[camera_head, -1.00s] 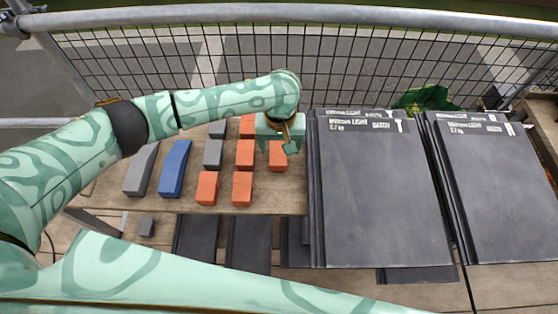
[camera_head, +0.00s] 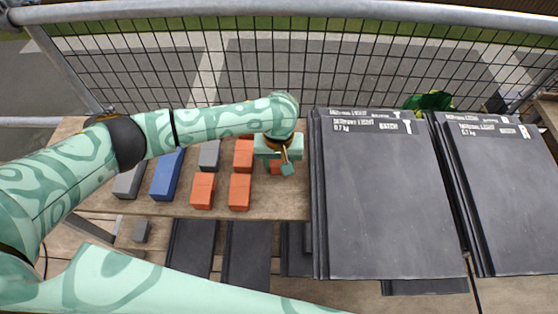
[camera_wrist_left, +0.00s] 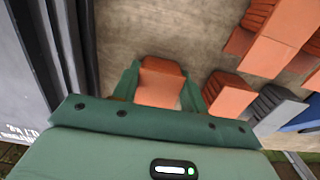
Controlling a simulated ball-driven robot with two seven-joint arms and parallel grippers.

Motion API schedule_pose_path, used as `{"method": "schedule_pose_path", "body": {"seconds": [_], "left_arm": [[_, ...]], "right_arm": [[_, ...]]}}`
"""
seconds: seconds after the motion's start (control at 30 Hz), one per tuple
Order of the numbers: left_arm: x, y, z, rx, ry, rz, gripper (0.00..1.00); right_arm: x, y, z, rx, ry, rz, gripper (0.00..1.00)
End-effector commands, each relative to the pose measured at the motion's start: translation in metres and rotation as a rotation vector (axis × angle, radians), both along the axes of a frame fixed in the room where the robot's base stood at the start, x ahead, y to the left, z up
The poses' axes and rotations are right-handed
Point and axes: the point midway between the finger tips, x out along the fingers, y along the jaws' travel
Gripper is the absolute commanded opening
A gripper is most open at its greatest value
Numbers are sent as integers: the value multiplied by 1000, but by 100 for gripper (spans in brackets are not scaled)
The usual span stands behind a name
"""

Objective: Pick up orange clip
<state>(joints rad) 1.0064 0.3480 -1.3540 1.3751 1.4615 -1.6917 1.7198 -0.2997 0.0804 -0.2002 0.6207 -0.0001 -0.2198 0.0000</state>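Several orange clips lie in rows on a wooden board (camera_head: 130,205). The left gripper (camera_head: 276,168) is over the clip nearest the dark tiles, pointing down. That orange clip (camera_wrist_left: 160,83) lies between the two green fingers (camera_wrist_left: 161,88) in the left wrist view. The fingers are spread on either side of it, and no firm grip shows. In the head view the gripper hides most of this clip (camera_head: 275,168). Other orange clips are beside it (camera_head: 243,155) and in front (camera_head: 239,192). The right gripper is out of view.
Grey clips (camera_head: 209,155) and blue clips (camera_head: 167,175) lie left of the orange ones. A stack of dark tiles (camera_head: 385,200) stands close to the right of the gripper, with another stack (camera_head: 500,200) beyond. A mesh fence (camera_head: 340,70) runs behind.

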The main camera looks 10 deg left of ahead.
Motion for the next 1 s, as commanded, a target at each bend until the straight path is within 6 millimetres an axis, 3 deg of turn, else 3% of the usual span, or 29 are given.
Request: {"method": "schedule_pose_path", "body": {"seconds": [0.37,0.6,0.83,1.0], "left_arm": [[0,0,5,0,0,0,11],[-1,-1,43,0,-3,1,11],[-50,-3,103,-1,-4,-3,11],[-96,-5,119,-1,1,-2,11]], "right_arm": [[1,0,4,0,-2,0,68],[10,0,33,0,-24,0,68],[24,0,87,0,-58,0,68],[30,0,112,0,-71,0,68]]}}
